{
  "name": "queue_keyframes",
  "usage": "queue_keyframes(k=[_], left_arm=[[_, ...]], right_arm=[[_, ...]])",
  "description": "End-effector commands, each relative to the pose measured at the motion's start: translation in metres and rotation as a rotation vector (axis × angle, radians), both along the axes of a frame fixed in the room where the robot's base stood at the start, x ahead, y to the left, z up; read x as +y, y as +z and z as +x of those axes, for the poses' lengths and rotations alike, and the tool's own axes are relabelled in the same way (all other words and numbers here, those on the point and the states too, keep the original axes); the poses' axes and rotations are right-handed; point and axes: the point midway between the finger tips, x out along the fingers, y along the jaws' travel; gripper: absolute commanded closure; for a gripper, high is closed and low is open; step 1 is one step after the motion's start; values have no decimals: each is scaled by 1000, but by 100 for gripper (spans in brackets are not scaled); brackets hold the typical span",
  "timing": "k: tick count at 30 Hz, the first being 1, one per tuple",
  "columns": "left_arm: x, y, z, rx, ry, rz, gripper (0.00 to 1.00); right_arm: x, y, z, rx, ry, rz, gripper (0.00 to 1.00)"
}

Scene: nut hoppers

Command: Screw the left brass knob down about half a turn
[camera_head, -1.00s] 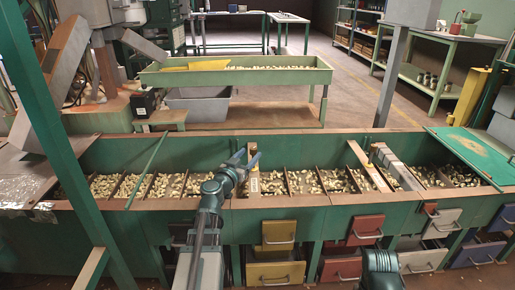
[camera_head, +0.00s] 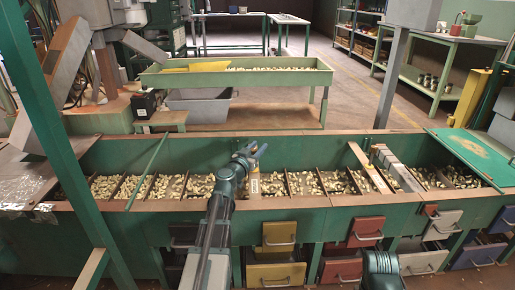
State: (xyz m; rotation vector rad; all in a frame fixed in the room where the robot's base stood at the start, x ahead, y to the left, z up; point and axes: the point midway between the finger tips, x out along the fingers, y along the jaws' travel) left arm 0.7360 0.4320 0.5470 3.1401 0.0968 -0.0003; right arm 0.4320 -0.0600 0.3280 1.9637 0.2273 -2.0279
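My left gripper (camera_head: 258,150) is over the near middle of the long green hopper trough (camera_head: 310,155). Its fingertips point away from me, above a narrow upright slat with a pale and yellowish face (camera_head: 254,187). The left brass knob cannot be made out; the gripper covers that spot. Some gap shows between the fingertips, but whether they close on anything is unclear. A small yellowish part, too small to identify, shows by the grey bar on the right slat (camera_head: 371,150). Part of my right arm (camera_head: 382,270) shows at the bottom edge; its gripper is out of view.
Dark dividers split the trough into several bins of pale nuts (camera_head: 305,183). Coloured drawers, one yellow (camera_head: 279,233) and one red (camera_head: 365,231), sit below. A green post (camera_head: 62,140) stands at the left. A green tray table (camera_head: 236,78) stands behind.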

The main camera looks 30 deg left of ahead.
Motion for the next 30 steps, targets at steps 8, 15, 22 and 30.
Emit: queue_keyframes(k=[8, 15, 22, 30], left_arm=[[0, 0, 0, 0, 0, 0, 100], [0, 0, 0, 0, -16, 0, 100], [-1, 0, 1, 0, -121, 0, 100], [-7, 0, 1, 0, -349, 0, 100]], right_arm=[[0, 0, 0, 0, 0, 0, 100], [0, 0, 0, 0, 0, 0, 100], [0, 0, 0, 0, 0, 0, 100], [0, 0, 0, 0, 0, 0, 100]])
